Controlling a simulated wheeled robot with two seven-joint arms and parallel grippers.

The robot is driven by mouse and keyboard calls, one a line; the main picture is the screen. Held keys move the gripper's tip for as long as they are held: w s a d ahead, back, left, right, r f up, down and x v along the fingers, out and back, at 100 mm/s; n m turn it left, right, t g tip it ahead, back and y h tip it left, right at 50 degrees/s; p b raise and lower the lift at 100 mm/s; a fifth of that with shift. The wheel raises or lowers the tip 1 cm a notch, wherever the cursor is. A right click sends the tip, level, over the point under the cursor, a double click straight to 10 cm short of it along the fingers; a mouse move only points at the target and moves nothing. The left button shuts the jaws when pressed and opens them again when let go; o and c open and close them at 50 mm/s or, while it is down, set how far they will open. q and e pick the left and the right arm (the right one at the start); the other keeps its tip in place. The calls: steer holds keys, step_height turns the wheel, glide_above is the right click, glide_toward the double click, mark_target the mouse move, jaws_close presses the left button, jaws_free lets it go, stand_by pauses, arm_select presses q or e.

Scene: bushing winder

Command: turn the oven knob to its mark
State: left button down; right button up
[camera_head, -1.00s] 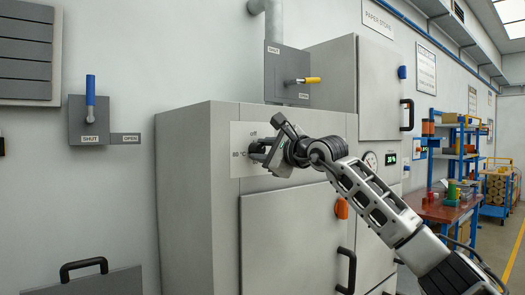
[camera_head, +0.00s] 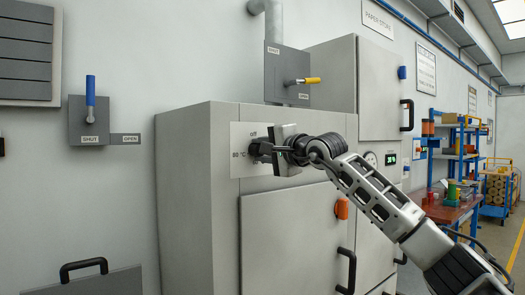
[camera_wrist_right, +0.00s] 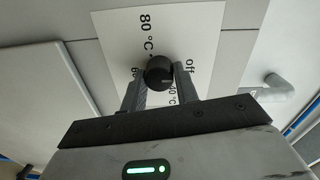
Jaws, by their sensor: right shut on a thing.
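The oven knob (camera_wrist_right: 159,72) is a round black knob on a pale plate (camera_wrist_right: 185,25), seen end-on in the wrist view. The plate reads "80 °C" and "off"; another label ending in "40 °C" is partly covered by a finger. In the head view the plate (camera_head: 240,138) is on the oven's front and the knob is mostly hidden by my gripper. My right gripper (camera_head: 261,150) is shut on the knob, one finger on each side. I cannot clearly tell which label the knob points to. My left gripper is not in view.
The grey oven (camera_head: 182,190) has a closed door (camera_head: 290,240) below the plate, with an orange latch (camera_head: 341,208) and a black handle (camera_head: 347,270). A blue-handled lever (camera_head: 90,92) is on the wall at left. A yellow-handled lever (camera_head: 308,81) sits above the oven.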

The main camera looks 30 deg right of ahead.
steer(key=shift+f+n, duration=0.1)
steer(key=shift+n, duration=0.2)
steer(key=o, duration=1)
arm_select(q)
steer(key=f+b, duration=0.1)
steer(key=b, duration=0.2)
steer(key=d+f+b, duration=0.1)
steer(key=b, duration=0.1)
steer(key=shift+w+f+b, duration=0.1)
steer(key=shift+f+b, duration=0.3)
arm_select(e)
steer(key=s, duration=0.5)
steer(key=s+d, duration=0.1)
steer(key=s, duration=1)
steer(key=shift+d+r, duration=0.25)
steer(key=shift+r, duration=0.05)
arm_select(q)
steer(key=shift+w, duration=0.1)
arm_select(e)
steer(key=shift+w, duration=0.1)
